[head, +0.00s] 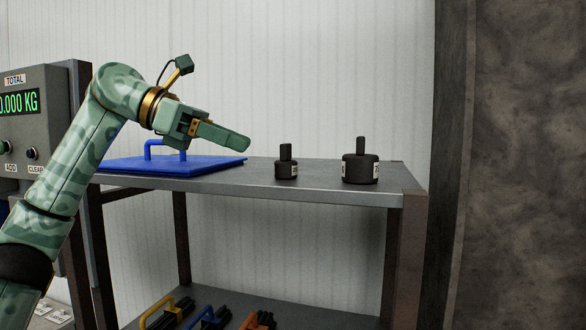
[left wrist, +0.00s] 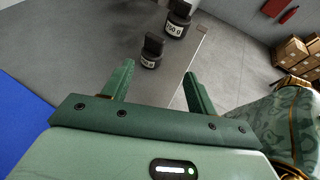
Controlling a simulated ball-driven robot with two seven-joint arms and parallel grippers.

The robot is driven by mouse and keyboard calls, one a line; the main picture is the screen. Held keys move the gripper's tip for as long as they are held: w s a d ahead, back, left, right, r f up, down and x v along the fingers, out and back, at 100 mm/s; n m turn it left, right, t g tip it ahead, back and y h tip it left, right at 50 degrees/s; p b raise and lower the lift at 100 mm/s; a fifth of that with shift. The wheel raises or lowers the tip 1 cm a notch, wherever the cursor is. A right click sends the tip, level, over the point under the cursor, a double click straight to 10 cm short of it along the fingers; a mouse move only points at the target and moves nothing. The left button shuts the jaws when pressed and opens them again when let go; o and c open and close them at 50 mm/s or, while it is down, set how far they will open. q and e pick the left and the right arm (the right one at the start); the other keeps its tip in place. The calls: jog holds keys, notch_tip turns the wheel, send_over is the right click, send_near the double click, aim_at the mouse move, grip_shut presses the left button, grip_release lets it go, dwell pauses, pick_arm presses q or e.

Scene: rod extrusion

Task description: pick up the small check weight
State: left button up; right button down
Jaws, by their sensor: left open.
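The small check weight (head: 286,171) is a dark cylinder with an upright knob and a white label. It stands on the grey shelf top, left of a larger dark weight (head: 360,171). My left gripper (head: 238,143) is above the shelf, up and to the left of the small weight, apart from it. In the left wrist view the gripper (left wrist: 158,74) has its two fingers spread with nothing between them. The small weight (left wrist: 151,54) stands beyond the fingertips, roughly between them, with the larger weight (left wrist: 178,28) behind it. My right gripper is not in view.
A blue plate with a handle (head: 200,166) lies on the shelf top (head: 250,182) under my left arm. A grey panel (head: 32,120) with a green kilogram display stands at the left. Several coloured-handled items (head: 210,317) lie below. The shelf between plate and small weight is clear.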

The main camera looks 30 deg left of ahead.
aim_at(282, 160)
pick_arm(q)
jog(key=w+f, duration=0.1)
jog(key=w+d+f, duration=0.1)
jog(key=w, duration=0.1)
jog(key=shift+w+d, duration=0.3)
jog(key=shift+d, duration=0.2)
jog(key=shift+w+d+f, duration=0.15)
jog(key=shift+d+f, duration=0.05)
jog(key=shift+d, duration=0.8)
jog(key=x, duration=0.3)
jog(key=shift+w+f, duration=0.3)
jog(key=shift+w, duration=0.2)
jog(key=shift+s+d, duration=0.15)
jog(key=shift+r, duration=0.1)
jog(key=c, duration=1)
jog(key=shift+c, duration=1.2)
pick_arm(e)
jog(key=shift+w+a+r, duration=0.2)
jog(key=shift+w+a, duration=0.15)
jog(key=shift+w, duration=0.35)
